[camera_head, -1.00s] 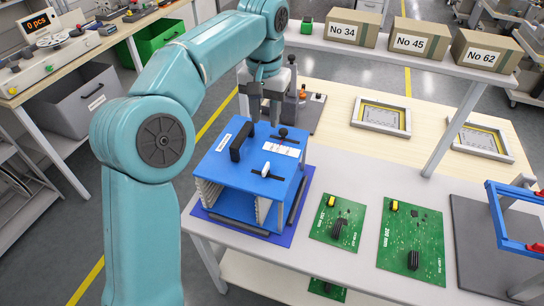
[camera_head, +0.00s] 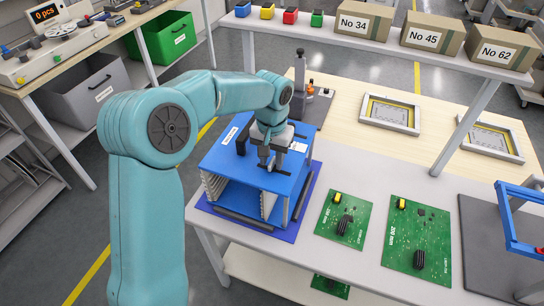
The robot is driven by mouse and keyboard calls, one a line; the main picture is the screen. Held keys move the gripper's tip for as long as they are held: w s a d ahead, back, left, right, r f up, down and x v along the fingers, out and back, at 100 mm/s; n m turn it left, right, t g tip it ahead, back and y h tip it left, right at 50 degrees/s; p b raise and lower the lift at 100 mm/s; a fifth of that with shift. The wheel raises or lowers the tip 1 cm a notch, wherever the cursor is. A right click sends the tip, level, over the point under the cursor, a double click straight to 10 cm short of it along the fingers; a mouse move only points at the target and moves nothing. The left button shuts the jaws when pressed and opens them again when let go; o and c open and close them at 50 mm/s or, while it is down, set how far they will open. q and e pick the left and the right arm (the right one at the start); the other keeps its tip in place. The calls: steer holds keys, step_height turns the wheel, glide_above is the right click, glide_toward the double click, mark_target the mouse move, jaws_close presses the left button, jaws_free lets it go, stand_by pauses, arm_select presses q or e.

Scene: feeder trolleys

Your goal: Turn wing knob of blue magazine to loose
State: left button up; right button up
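The blue magazine (camera_head: 225,158) stands on a dark blue mat (camera_head: 304,208) at the left of the light table. Its top carries a black handle (camera_head: 243,138) and a white label (camera_head: 299,147). My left gripper (camera_head: 271,163) points down at the top plate, right where the pale wing knob sits. The gripper hides most of that knob and the black knob behind it. Its two fingers stand around the knob's place, but I cannot tell whether they touch it. My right gripper is not in view.
Two green circuit boards (camera_head: 343,217) (camera_head: 418,236) lie right of the magazine. A blue frame (camera_head: 506,215) stands at the right edge. A shelf (camera_head: 330,35) with boxes and small coloured bins spans the back.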

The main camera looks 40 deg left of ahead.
arm_select(q)
steer(key=shift+f, duration=0.15)
steer(key=shift+s+d, duration=0.1)
steer(key=shift+s, duration=0.05)
jaws_close()
steer(key=n+b, duration=0.1)
steer(key=n, duration=0.3)
steer(key=n+b, duration=0.1)
steer(key=n, duration=0.3)
steer(key=n+b, duration=0.1)
steer(key=n, duration=0.4)
steer(key=n+b, duration=0.1)
steer(key=n, duration=0.3)
steer(key=shift+n, duration=0.3)
stand_by(0.6)
